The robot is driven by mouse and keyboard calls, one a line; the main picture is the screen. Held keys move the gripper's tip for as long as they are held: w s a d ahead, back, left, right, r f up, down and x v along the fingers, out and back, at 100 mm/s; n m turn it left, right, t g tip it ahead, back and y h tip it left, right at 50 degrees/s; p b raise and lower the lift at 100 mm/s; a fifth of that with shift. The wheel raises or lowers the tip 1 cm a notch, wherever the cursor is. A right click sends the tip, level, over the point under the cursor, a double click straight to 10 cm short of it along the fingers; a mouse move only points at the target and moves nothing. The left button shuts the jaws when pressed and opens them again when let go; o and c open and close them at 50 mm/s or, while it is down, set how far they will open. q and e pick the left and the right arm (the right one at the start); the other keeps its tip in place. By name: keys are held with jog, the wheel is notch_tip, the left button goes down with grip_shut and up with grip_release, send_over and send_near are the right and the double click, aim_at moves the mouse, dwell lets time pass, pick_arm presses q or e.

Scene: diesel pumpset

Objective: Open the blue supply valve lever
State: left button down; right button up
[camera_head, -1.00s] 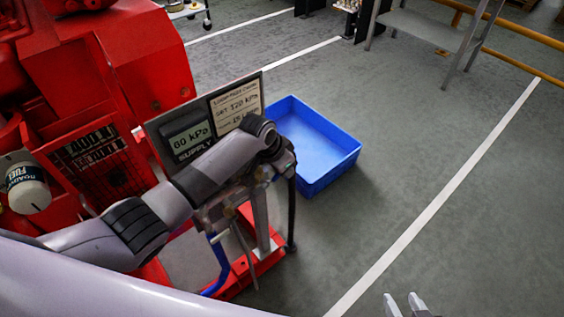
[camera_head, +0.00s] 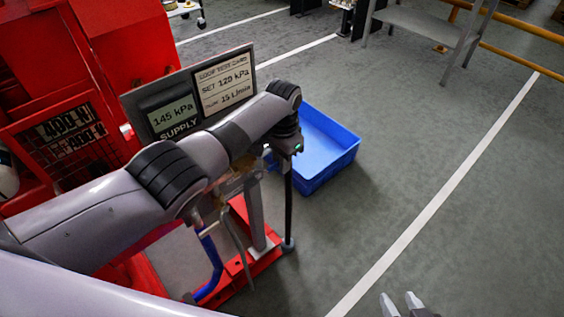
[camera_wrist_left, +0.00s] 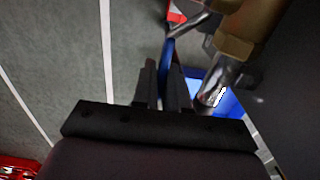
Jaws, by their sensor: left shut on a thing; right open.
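In the left wrist view, my left gripper (camera_wrist_left: 165,85) is shut on a narrow blue piece, the blue supply valve lever (camera_wrist_left: 166,55), which shows between the fingers. A brass fitting (camera_wrist_left: 240,35) and a shiny metal pipe (camera_wrist_left: 215,80) are just to its right. In the head view my left arm covers the lever and the left gripper's fingertips. The supply display (camera_head: 170,115) behind the arm reads 145 kPa. The card (camera_head: 225,85) beside it reads SET 120 kPa. My right gripper (camera_head: 401,304) is open and empty at the bottom edge, over bare floor.
The red pumpset (camera_head: 90,40) fills the left side. A blue hose (camera_head: 213,262) curves down below my left arm to the red base frame (camera_head: 262,260). A blue bin (camera_head: 335,150) stands on the floor behind the wrist. The floor to the right is clear.

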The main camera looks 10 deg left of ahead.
pick_arm(q)
jog(key=shift+f, duration=0.1)
jog(key=c, duration=1.2)
grip_release()
jog(key=shift+c, duration=0.2)
notch_tip(320, 180, up, 6)
jog(key=shift+r+p, duration=0.15)
jog(key=shift+p, duration=0.95)
jog(key=shift+r, duration=0.45)
